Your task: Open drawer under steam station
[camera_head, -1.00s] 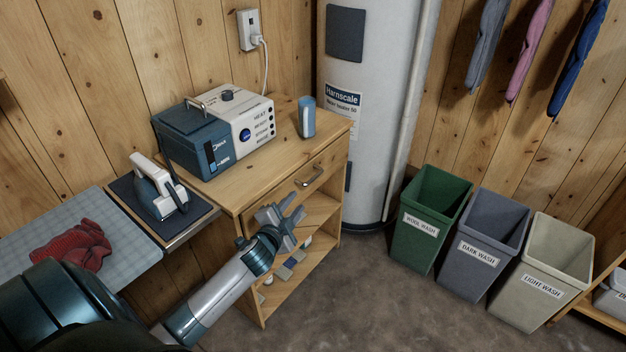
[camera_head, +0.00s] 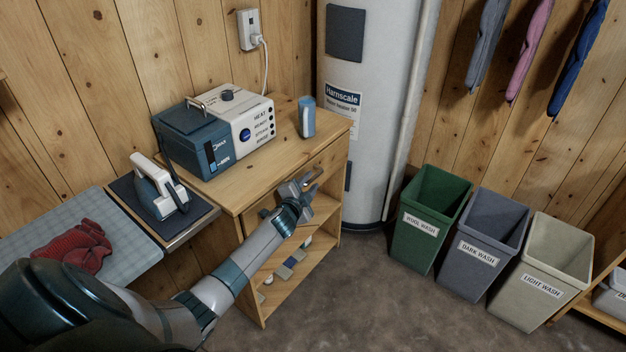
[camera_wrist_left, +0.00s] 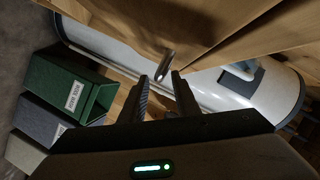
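The steam station (camera_head: 196,150), a blue and white box, stands on a wooden cabinet. The drawer front (camera_head: 330,160) lies just under the cabinet top and looks closed. Its metal handle is largely covered by my left gripper (camera_head: 309,183) in the head view. In the left wrist view the handle (camera_wrist_left: 165,68) shows end-on at the tips of my left gripper (camera_wrist_left: 161,80), between the two fingers. The fingers are apart, and I see no clear contact with the handle. My right gripper is in neither view.
An iron (camera_head: 158,188) rests on a pad left of the cabinet. A blue canister (camera_head: 307,117) stands on the cabinet top. A water heater (camera_head: 365,100) and a green bin (camera_head: 425,225) are to the right. Open floor (camera_head: 370,300) lies in front.

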